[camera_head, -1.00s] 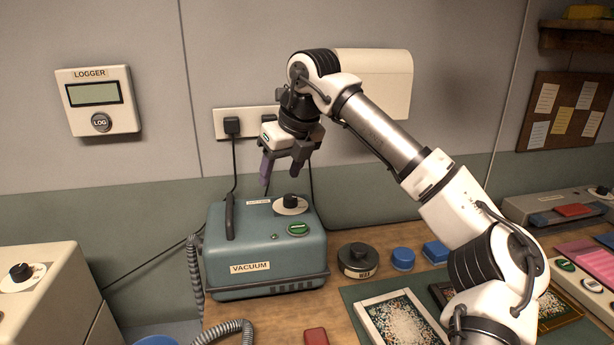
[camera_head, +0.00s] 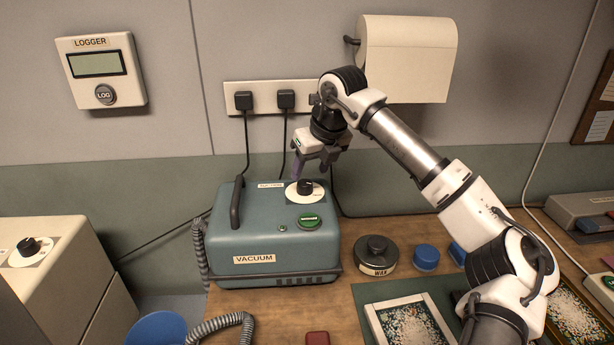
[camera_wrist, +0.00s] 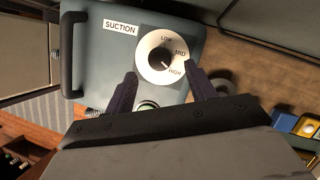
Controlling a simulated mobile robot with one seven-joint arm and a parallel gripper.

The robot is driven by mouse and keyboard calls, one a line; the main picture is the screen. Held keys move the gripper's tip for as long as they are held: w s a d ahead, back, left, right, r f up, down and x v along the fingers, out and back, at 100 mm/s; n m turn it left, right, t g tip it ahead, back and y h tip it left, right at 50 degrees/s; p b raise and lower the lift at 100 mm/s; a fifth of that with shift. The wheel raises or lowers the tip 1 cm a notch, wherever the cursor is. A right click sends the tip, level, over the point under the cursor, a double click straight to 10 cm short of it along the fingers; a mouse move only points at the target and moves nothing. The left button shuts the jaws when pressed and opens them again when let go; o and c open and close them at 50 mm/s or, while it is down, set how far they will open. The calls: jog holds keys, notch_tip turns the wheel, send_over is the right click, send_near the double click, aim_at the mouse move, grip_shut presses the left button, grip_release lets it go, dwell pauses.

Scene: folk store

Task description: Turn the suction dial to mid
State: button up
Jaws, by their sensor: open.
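The suction dial (camera_head: 305,187) is a black knob on a white disc on top of the teal vacuum box (camera_head: 230,215). In the wrist view the dial (camera_wrist: 159,56) shows LOW, MID and HIGH on its disc. A small white mark on the knob seems to point toward HIGH. My gripper (camera_head: 311,168) is just above the dial, pointing down. In the wrist view my gripper (camera_wrist: 161,82) is open, its two purple-grey fingers apart near the lower left and right of the disc. Nothing is between the fingers but the view of the disc; they do not grip the knob.
A green button (camera_head: 309,222) is in front of the dial, and a black handle (camera_head: 237,203) stands to its left. Plugs with cables (camera_head: 286,100) hang behind on the wall. A wax tin (camera_head: 376,255) and blue lid (camera_head: 426,257) are to the right.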

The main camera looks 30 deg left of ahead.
aim_at(305, 183)
jog(key=shift+p+x, duration=0.35)
jog(key=shift+x, duration=2.05)
jog(key=c, duration=1)
